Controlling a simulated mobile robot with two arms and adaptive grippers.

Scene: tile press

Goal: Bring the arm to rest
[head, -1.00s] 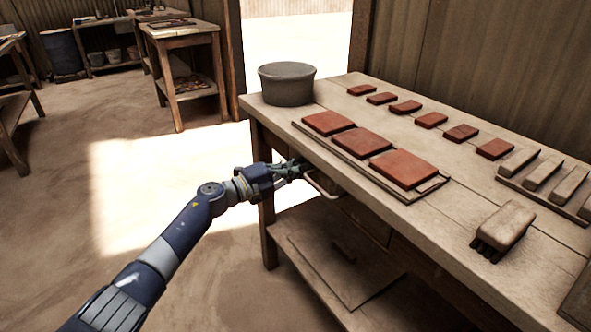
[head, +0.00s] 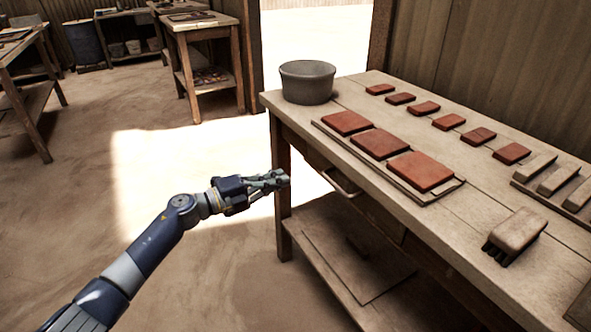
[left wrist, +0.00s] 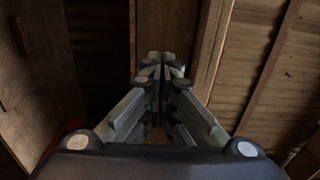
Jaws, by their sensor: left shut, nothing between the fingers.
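My left gripper (head: 279,180) is in the head view, beside the front left leg of the wooden workbench (head: 450,215) and below its top. Its fingers are together with nothing between them. The shut fingers also show in the left wrist view (left wrist: 161,62), with wooden boards behind them. My left arm reaches in from the lower left of the head view, over the floor. A drawer handle (head: 341,183) on the bench front is to the right of the gripper, apart from it. My right gripper is not in view.
On the bench stand a grey tub (head: 307,84), a board with three red tiles (head: 379,144), several small red tiles (head: 449,122), a brush (head: 516,232) and wooden blocks (head: 558,180). A lower shelf (head: 335,245) lies under the top.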

